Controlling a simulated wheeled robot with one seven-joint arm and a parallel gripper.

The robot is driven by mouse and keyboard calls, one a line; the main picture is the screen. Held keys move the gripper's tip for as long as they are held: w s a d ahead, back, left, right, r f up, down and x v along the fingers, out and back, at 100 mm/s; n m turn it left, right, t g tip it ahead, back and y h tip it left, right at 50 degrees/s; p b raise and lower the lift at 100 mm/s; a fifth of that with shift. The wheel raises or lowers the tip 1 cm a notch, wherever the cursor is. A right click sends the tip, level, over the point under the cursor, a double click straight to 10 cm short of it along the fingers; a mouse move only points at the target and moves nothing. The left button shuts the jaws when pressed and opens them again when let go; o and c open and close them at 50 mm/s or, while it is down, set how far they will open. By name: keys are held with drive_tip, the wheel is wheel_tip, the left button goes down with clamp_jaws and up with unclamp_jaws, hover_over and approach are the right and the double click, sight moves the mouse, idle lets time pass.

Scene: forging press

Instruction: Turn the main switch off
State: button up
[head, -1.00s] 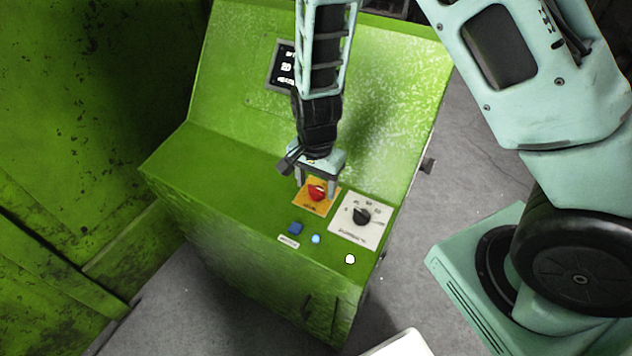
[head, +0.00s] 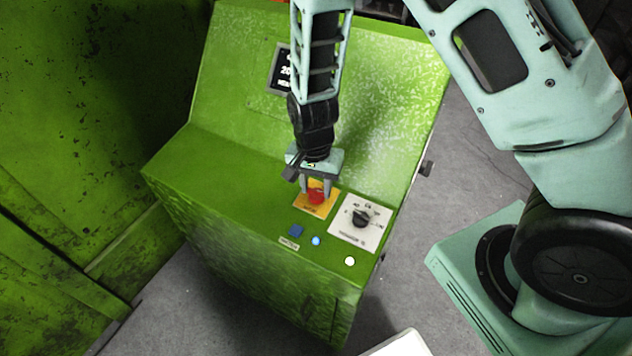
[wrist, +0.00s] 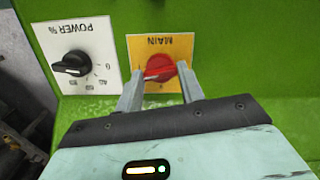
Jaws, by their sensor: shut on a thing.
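The main switch is a red rotary knob (head: 316,197) on a yellow plate (head: 306,207) on the green console. In the wrist view the red knob (wrist: 160,69) sits on the yellow plate (wrist: 178,43), which reads MAIN upside down. My gripper (head: 317,192) is over the knob from above, with one finger on each side of it. In the wrist view my gripper (wrist: 160,88) has its fingers closed about the knob, and its fingertips hide part of the knob's sides.
A black POWER knob (head: 360,218) on a white plate is just right of the main switch. A dark display (head: 281,68) is on the sloped panel.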

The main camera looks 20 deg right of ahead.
drive_tip(key=n+p, duration=0.1)
drive_tip(key=n, duration=0.2)
drive_tip(key=shift+a+r+n+h, duration=0.1)
drive_tip(key=shift+n+h, duration=0.2)
drive_tip(key=n+p, duration=0.1)
drive_tip(key=n, duration=0.3)
drive_tip(key=shift+n+h, duration=0.3)
drive_tip(key=n, duration=0.3)
drive_tip(key=shift+a+n+p, duration=0.1)
drive_tip(key=shift+n+p, duration=0.2)
drive_tip(key=shift+p, duration=0.1)
drive_tip(key=shift+n+h, duration=0.6)
drive_tip(key=shift+n, duration=1.2)
drive_tip(key=o, duration=1)
drive_tip(key=b+v, duration=0.1)
drive_tip(key=v, duration=1.6)
drive_tip(key=shift+r, duration=0.1)
